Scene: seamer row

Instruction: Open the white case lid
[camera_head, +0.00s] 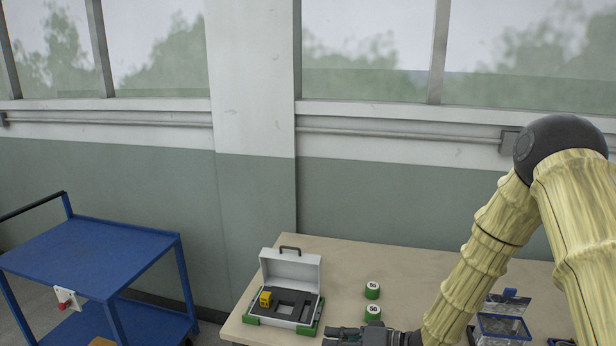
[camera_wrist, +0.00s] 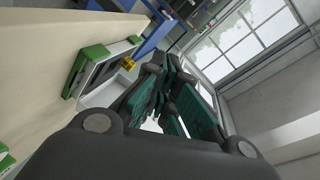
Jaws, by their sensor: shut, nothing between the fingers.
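The case (camera_head: 283,321) sits on the table with green corners and a dark foam insert. Its white lid (camera_head: 291,266), with a black handle on top, stands raised and open at the back. A small yellow block (camera_head: 265,299) is at the left of the insert; it also shows in the wrist view (camera_wrist: 128,63). My gripper (camera_head: 330,337) is low at the picture's bottom edge, just right of the case's front corner. In the wrist view my gripper (camera_wrist: 168,75) has its fingers together and empty, with the case (camera_wrist: 100,66) to their left. Contact with the lid cannot be told.
Two green-and-white round containers (camera_head: 372,290) stand on the table (camera_head: 335,260) right of the case. A clear blue-trimmed box (camera_head: 503,327) lies further right, partly behind my arm. A blue cart (camera_head: 90,255) stands left of the table. The wall and windows are behind.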

